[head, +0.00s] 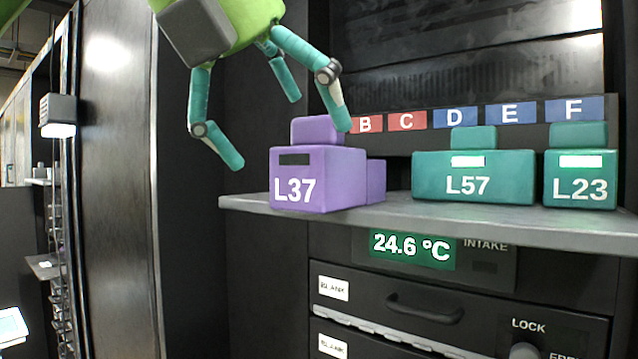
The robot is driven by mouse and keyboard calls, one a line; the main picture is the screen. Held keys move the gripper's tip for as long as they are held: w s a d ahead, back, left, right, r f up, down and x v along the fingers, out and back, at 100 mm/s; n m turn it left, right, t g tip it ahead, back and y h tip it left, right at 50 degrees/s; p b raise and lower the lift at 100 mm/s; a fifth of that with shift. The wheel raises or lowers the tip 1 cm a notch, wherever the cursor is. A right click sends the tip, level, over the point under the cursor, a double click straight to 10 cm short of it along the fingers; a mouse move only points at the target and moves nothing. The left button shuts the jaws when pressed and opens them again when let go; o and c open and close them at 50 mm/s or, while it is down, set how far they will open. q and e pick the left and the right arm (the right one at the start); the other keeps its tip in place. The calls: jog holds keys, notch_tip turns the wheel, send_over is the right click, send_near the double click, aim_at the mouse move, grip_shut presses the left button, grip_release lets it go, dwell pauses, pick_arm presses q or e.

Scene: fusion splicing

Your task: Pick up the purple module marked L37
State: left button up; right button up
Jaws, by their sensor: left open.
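The purple module marked L37 (335,185) stands upright at the left end of a grey shelf (480,222). It has a raised purple block (316,130) on top and a dark slot above its label. My left gripper (288,138), green with teal fingers, is open and empty above and to the left of the module. One fingertip overlaps the right side of the raised block in the picture; I cannot tell whether it touches. Another finger hangs left of the module, apart from it. My right gripper is not in view.
Teal modules L57 (470,187) and L23 (580,190) stand farther right on the shelf. Behind them is a row of lettered red and blue labels. Below the shelf are a temperature display (412,249) and drawers with a handle (425,310). A dark cabinet wall stands at left.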

aim_at(298, 144)
pick_arm(q)
jog(key=shift+w+d+f+n, duration=0.4)
jog(key=shift+w+d+n, duration=0.1)
jog(key=shift+w, duration=0.2)
jog(key=shift+w+f, duration=0.2)
jog(key=shift+f, duration=0.05)
jog(key=shift+w+f, duration=0.25)
jog(key=shift+f, duration=0.3)
jog(key=p+x, duration=0.1)
jog(key=x, duration=0.3)
jog(key=shift+w+d+f, duration=0.1)
jog(key=shift+w+d, duration=0.1)
jog(key=shift+s+a, duration=0.1)
jog(key=shift+s, duration=0.1)
jog(key=c, duration=0.3)
jog(key=shift+s+a, duration=0.1)
jog(key=c, duration=0.9)
jog(key=shift+o, duration=0.2)
